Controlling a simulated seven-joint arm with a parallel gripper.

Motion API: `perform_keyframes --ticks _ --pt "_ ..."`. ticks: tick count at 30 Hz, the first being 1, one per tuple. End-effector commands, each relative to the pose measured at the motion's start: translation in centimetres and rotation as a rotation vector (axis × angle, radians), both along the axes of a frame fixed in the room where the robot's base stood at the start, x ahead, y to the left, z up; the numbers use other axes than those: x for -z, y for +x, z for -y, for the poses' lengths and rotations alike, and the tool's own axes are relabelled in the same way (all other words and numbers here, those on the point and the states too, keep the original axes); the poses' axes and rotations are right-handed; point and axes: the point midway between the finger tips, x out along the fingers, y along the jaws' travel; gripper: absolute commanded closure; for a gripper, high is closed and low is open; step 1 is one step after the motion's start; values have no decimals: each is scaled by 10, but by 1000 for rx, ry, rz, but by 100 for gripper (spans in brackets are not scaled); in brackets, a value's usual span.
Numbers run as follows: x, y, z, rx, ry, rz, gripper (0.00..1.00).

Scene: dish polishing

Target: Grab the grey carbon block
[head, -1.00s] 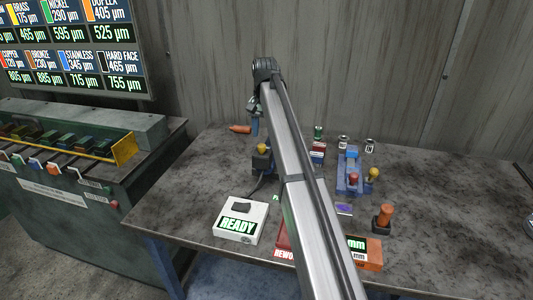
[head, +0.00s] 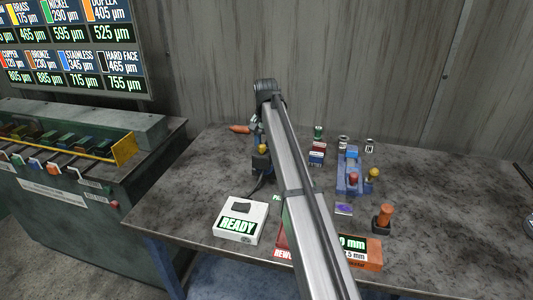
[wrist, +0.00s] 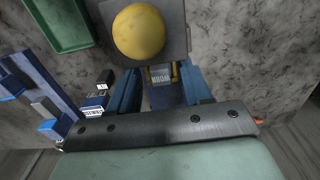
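My gripper (wrist: 160,88) is open, with its two blue fingers apart. It is low over the back left of the table in the head view (head: 258,142), partly hidden by my arm. Between and beyond the fingers is a small piece with a brassy, marked face (wrist: 160,73), beside a dark plate with a yellow knob (wrist: 138,32). I cannot tell whether that piece is the grey carbon block. A grey block (wrist: 44,108) sits on a blue fixture at the left of the wrist view.
Small labelled blocks (wrist: 95,102) lie left of my gripper in the wrist view, below a green tray (wrist: 58,22). A white READY box (head: 240,220), a blue fixture (head: 343,187) and an orange-handled stamp (head: 384,218) stand on the table. The table's right side is mostly clear.

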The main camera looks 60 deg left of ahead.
Motion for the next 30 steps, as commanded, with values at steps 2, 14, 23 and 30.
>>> perform_keyframes --ticks 2,14,23,30 --pt "0 0 0 0 0 0 59" --pt "0 0 0 0 0 0 98" --pt "0 0 0 0 0 0 100" --pt "-11 0 0 0 0 0 100"
